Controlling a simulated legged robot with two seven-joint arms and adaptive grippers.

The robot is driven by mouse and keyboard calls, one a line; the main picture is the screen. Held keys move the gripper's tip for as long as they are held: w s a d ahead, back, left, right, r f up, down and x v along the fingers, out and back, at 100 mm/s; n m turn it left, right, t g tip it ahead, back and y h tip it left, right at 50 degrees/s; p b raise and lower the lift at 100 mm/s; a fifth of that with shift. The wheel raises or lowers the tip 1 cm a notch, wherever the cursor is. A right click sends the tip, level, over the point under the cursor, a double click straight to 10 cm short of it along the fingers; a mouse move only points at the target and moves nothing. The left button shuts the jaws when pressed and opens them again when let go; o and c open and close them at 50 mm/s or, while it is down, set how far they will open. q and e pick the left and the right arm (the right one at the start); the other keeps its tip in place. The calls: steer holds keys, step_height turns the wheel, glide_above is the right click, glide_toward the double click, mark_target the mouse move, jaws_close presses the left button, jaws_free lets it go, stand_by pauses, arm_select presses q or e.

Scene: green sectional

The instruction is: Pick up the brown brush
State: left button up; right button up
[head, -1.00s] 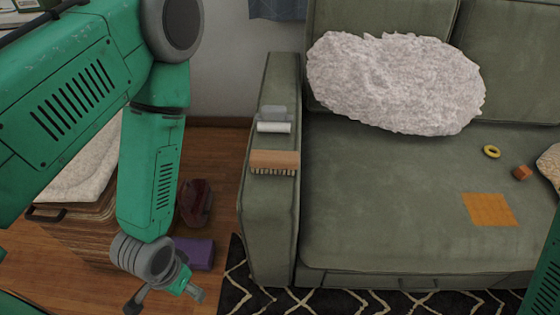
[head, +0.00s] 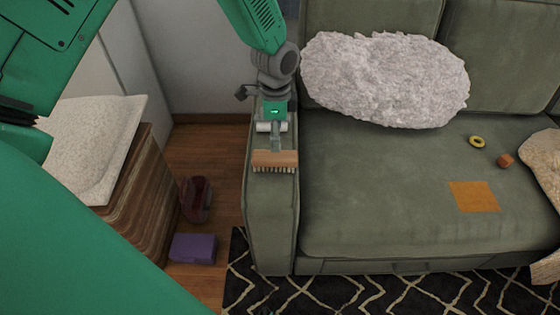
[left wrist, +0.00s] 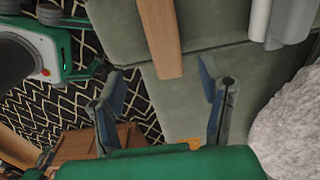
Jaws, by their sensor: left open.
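The brown brush (head: 275,159) lies on the left armrest of the green sofa, its pale bristles facing the front. My left gripper (head: 274,132) is over the armrest, just behind the brush in the head view, and partly covers its rear edge. In the left wrist view the brush (left wrist: 161,36) shows as a long wooden bar beyond the open, empty fingers (left wrist: 163,92), roughly in line with the gap between them. I cannot tell whether a finger touches it. My right gripper is not in view.
A white lint roller (head: 264,127) lies behind the brush, partly hidden by my gripper. A fluffy white pillow (head: 385,80), a yellow ring (head: 477,142), an orange-brown cube (head: 505,160) and an orange cloth (head: 474,196) are on the sofa (head: 370,220). A purple box (head: 193,248) is on the floor.

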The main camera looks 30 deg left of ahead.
mark_target(275, 154)
arm_select(q)
steer(key=f, duration=0.3)
steer(key=shift+a+f, duration=0.2)
steer(key=shift+a, duration=0.1)
steer(key=shift+a+f, duration=0.15)
steer(key=shift+f, duration=0.35)
steer(key=f+b, duration=0.1)
steer(key=f, duration=0.4)
steer(key=shift+w+b, duration=0.2)
steer(key=shift+b, duration=0.1)
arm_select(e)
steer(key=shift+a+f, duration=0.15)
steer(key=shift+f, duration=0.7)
arm_select(q)
steer(key=shift+c, duration=0.5)
steer(key=c, duration=1.3)
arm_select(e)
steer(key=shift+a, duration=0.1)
